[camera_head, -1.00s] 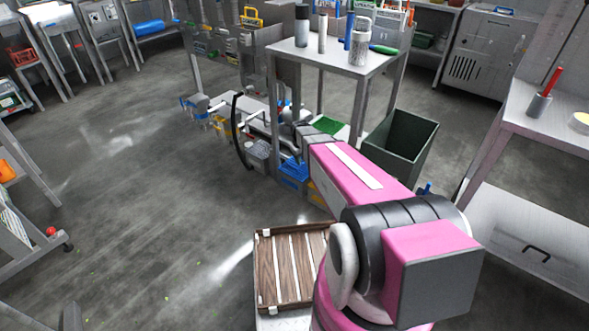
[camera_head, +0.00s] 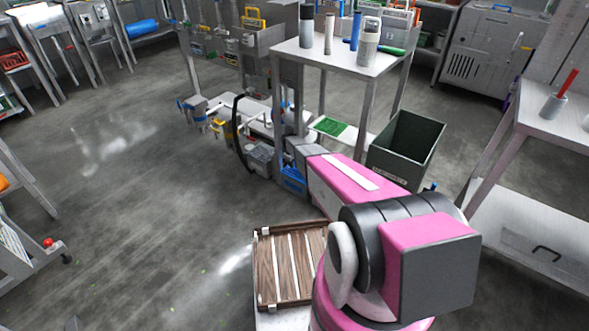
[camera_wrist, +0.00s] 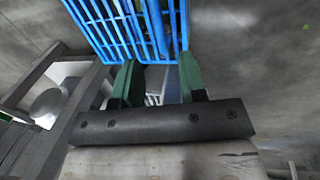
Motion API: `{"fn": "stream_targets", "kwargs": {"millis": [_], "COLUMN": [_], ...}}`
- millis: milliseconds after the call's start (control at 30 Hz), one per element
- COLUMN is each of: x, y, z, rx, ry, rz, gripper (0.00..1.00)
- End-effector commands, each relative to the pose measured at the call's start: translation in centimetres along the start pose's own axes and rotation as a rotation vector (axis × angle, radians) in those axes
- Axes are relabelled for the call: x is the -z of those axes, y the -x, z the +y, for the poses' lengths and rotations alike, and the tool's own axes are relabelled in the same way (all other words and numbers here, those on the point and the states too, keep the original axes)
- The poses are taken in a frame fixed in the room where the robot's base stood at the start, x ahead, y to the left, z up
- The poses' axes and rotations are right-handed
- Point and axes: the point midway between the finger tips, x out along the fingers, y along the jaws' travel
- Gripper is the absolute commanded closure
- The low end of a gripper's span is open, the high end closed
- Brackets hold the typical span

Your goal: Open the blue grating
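The blue grating (camera_wrist: 125,25), a set of parallel bars with cross bars, fills the top middle of the wrist view. My gripper (camera_wrist: 158,75) has two green fingers set apart, with a clear gap between them. The fingertips reach the near edge of the grating in the picture; I cannot tell whether they touch it. No bar is visibly clamped between them. In the head view my pink arm stretches forward past a blue box-like part (camera_head: 293,180) low by the table; I cannot tell whether this is the grating. The gripper cannot be made out there.
A metal table (camera_head: 345,62) with bottles stands ahead. A dark green bin (camera_head: 405,150) is right of my arm. A wooden slatted tray (camera_head: 283,265) is close in front. A bench (camera_head: 560,130) stands at the right. The floor to the left is open.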

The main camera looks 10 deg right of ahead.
Motion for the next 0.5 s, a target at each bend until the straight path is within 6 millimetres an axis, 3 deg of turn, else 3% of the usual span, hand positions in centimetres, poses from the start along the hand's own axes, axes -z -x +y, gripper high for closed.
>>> {"fn": "stream_targets", "kwargs": {"millis": [200, 500], "x": [0.1, 0.0], "y": [-4.0, -5.7], "z": [0.1, 0.1], "rx": [0.0, -0.001], "ry": [-0.001, -0.001], "rz": [-0.001, 0.001], "gripper": [0.62, 0.62]}}
